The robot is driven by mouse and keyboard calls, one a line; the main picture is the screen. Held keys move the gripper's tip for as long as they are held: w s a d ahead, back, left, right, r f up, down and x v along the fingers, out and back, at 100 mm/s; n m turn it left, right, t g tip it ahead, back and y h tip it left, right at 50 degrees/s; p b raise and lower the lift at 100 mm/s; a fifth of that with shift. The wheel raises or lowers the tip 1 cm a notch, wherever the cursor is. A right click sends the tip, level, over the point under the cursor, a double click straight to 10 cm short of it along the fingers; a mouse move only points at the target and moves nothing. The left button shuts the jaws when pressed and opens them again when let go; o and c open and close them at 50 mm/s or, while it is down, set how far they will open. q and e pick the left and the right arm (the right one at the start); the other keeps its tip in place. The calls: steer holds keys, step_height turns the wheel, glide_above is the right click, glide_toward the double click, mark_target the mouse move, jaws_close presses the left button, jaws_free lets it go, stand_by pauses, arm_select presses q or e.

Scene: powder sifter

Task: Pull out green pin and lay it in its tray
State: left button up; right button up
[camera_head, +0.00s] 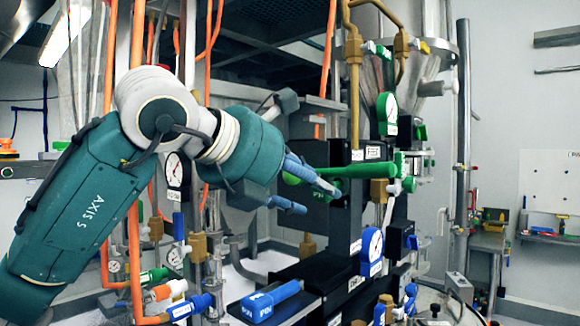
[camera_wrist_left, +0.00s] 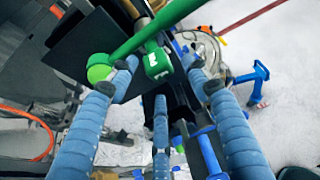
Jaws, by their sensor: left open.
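The green pin's head (camera_head: 320,194), with white lettering, shows at the front of a black block in the head view. In the wrist view a green piece with a white label (camera_wrist_left: 156,63), which looks like the same head, lies between the fingertips. My left gripper (camera_head: 312,194) has blue fingers, spread above and below the head; in the wrist view (camera_wrist_left: 160,72) they flank it. It is open, and I cannot tell whether the fingers touch the head. The pin's shaft is hidden. I cannot make out which tray is the green pin's. My right gripper is not in view.
A green lever (camera_head: 350,170) with a ball end (camera_wrist_left: 100,69) crosses close to the fingertips. Gauges, pipes and valves crowd around. A shelf (camera_head: 545,237) with small coloured items is at the far right.

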arm_select(q)
steer(key=shift+x, duration=0.8)
steer(key=shift+w+d+f, duration=0.1)
steer(key=shift+w, duration=0.05)
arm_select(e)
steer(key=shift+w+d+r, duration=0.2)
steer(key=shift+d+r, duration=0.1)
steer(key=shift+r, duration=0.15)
arm_select(q)
steer(key=c, duration=1)
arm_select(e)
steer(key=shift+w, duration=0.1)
arm_select(q)
steer(key=shift+f, duration=0.15)
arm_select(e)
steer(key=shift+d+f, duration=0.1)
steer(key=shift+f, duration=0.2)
arm_select(q)
steer(key=shift+s+a+b, duration=0.3)
steer(key=shift+s+a, duration=0.2)
steer(key=shift+s, duration=0.25)
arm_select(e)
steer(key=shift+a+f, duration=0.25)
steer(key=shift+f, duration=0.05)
arm_select(q)
steer(key=shift+s+a, duration=0.1)
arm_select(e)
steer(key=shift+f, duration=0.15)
